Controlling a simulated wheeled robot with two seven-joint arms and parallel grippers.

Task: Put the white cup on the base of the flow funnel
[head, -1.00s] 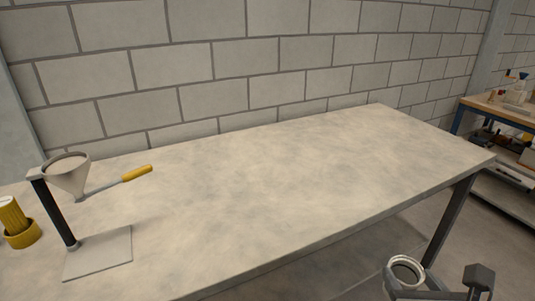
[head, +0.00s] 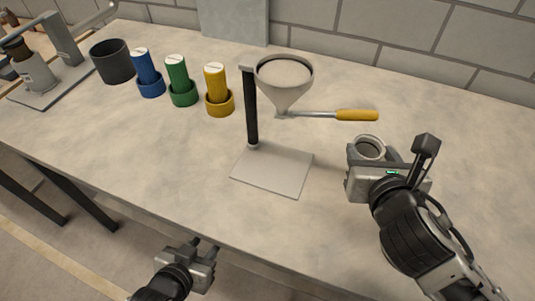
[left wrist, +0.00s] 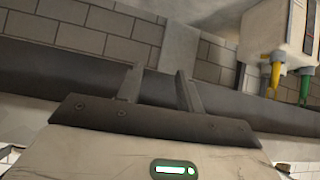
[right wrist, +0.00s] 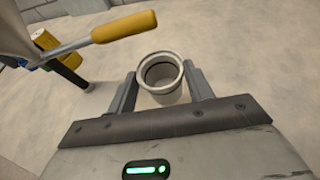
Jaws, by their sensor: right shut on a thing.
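The flow funnel (head: 284,76) is a grey cone on a black post, with a yellow-handled lever at its outlet. Its base (head: 275,169) is a flat pale plate on the table, with nothing on it. My right gripper (head: 366,158) is to the right of the base and is shut on the white cup (head: 369,147). In the right wrist view the cup (right wrist: 163,79) is between the two fingers, its opening showing and empty. My left gripper (head: 205,248) is in front of the table's front edge. In the left wrist view its fingers (left wrist: 159,85) are apart with nothing between them.
The yellow lever handle (head: 357,115) sticks out just beyond the cup. A yellow tube (head: 216,83), a green tube (head: 177,75), a blue tube (head: 145,68) and a dark cup (head: 111,62) stand left of the funnel. The table front is clear.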

